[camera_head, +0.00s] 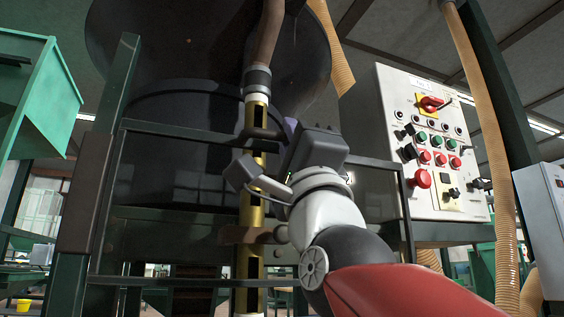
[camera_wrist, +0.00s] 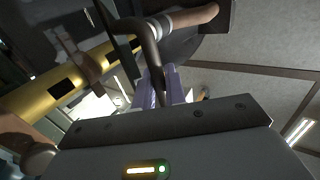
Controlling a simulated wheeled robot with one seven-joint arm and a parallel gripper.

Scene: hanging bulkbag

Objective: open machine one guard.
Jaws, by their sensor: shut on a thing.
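A dark metal frame with thin rails, apparently the guard (camera_head: 180,132), stands in front of a large dark vessel in the head view. Its right upright (camera_head: 406,215) is left of the control panel. My gripper (camera_head: 290,128) is raised at the frame, beside a yellow slotted pipe; its fingertips are largely hidden behind my wrist. In the wrist view the purple fingers (camera_wrist: 158,84) are shut on a dark curved bar (camera_wrist: 150,48), which looks like a handle of the guard. I cannot tell whether the guard is ajar.
The yellow pipe (camera_head: 251,190) also shows in the wrist view (camera_wrist: 60,86). A control panel (camera_head: 432,150) with coloured buttons is close on the right. A tan ribbed hose (camera_head: 490,140) hangs beside it. A green hopper (camera_head: 40,85) is at far left.

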